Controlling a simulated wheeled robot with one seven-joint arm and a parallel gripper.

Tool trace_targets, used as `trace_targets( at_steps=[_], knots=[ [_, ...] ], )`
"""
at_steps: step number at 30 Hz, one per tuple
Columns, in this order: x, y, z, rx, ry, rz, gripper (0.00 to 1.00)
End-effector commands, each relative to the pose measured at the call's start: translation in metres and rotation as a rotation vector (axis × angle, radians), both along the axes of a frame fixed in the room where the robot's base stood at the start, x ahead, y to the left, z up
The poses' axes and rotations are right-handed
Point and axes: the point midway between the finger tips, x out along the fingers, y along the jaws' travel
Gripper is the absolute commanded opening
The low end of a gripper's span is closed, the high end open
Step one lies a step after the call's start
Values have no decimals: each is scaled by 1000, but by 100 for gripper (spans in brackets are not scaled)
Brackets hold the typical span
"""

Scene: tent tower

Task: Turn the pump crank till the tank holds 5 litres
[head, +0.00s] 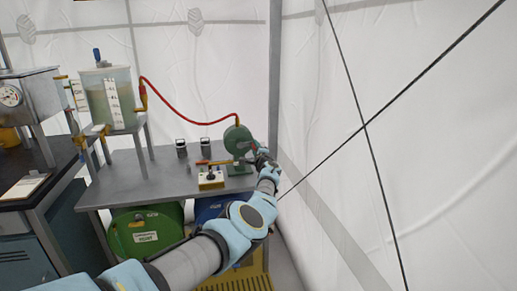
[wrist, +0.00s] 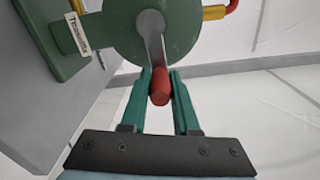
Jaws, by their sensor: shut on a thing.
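The green pump (head: 237,140) stands at the right end of the grey table. In the wrist view its round green housing (wrist: 125,25) carries a metal crank arm (wrist: 153,35) that ends in a red handle (wrist: 160,86). My gripper (wrist: 160,82) is shut on the red handle, with a green finger on each side. In the head view my gripper (head: 262,158) is at the pump's right side, and the handle is hard to make out. The clear tank (head: 110,97) with a white scale strip stands on a raised stand at the left. It holds a murky liquid; the exact level is too small to read.
A red hose (head: 185,120) runs from the tank's side to the pump. A small yellow switch box (head: 211,179) and two small dark items (head: 190,148) sit on the table (head: 150,172). A tent pole (head: 274,80) rises behind the pump.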

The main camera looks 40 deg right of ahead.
Motion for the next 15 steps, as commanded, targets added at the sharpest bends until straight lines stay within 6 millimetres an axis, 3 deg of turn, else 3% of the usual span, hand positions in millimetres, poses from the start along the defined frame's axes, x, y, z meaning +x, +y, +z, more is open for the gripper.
trace_targets(
  at_steps=[15],
  knots=[
    [10, 0, -2, 27, -13, 0, 0]
  ],
)
